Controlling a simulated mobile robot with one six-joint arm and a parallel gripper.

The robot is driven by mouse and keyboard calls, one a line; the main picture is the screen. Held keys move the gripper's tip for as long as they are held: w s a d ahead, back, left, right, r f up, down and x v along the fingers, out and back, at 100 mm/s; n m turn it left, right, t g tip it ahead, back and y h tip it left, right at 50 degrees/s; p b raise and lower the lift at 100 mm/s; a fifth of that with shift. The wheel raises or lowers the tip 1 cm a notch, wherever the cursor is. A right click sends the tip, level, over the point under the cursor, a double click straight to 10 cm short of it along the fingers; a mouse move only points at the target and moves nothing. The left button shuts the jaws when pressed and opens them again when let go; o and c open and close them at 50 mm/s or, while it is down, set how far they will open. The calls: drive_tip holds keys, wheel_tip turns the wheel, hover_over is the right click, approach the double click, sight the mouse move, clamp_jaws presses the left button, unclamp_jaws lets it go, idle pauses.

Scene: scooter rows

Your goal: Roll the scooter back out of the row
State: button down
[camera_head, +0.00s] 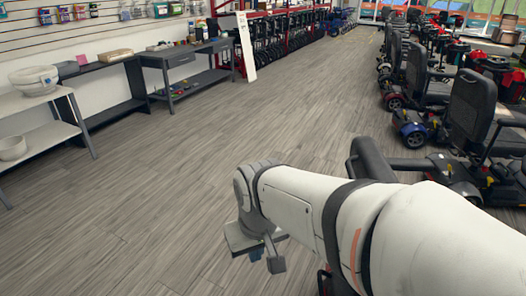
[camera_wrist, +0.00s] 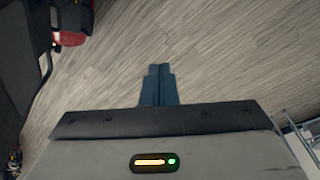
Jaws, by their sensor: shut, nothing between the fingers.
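Mobility scooters stand in a row along the right side of the head view. One has a dark seat (camera_head: 472,108), and a blue-fendered scooter (camera_head: 412,130) stands near it. Closest to me, a dark armrest (camera_head: 368,158) shows behind my arm, which hides most of that scooter. I cannot tell which scooter the task means. My gripper (camera_head: 262,256) hangs over bare floor left of the row, touching no scooter. In the wrist view my gripper (camera_wrist: 159,68) has its fingers together and empty. A dark scooter part with a red piece (camera_wrist: 69,38) shows at upper left there.
The wood-look floor (camera_head: 190,170) is open and clear across the middle. A dark workbench (camera_head: 190,60) and a light shelf with bowls (camera_head: 45,105) line the left wall. A white board (camera_head: 246,48) leans by a rack of dark items (camera_head: 280,38).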

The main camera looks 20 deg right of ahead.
drive_tip(key=w+d+f+n+g+h+b, duration=0.25)
drive_tip(key=w+d+f+n, duration=0.2)
drive_tip(key=w+d, duration=0.75)
drive_tip(key=w+d+f+n+g+h+b, duration=0.15)
drive_tip(key=w+d+f+n+h, duration=0.3)
drive_tip(key=w+d, duration=0.65)
drive_tip(key=w+d+f+n+g+h, duration=0.2)
drive_tip(key=w+d+f+n+g, duration=0.25)
drive_tip(key=d, duration=0.55)
drive_tip(key=s+d+f+t+b, duration=0.2)
drive_tip(key=d+f, duration=0.5)
drive_tip(key=d, duration=0.4)
drive_tip(key=s+m+b, duration=0.1)
drive_tip(key=s, duration=0.1)
drive_tip(key=shift+s+f, duration=0.25)
drive_tip(key=shift+s, duration=0.15)
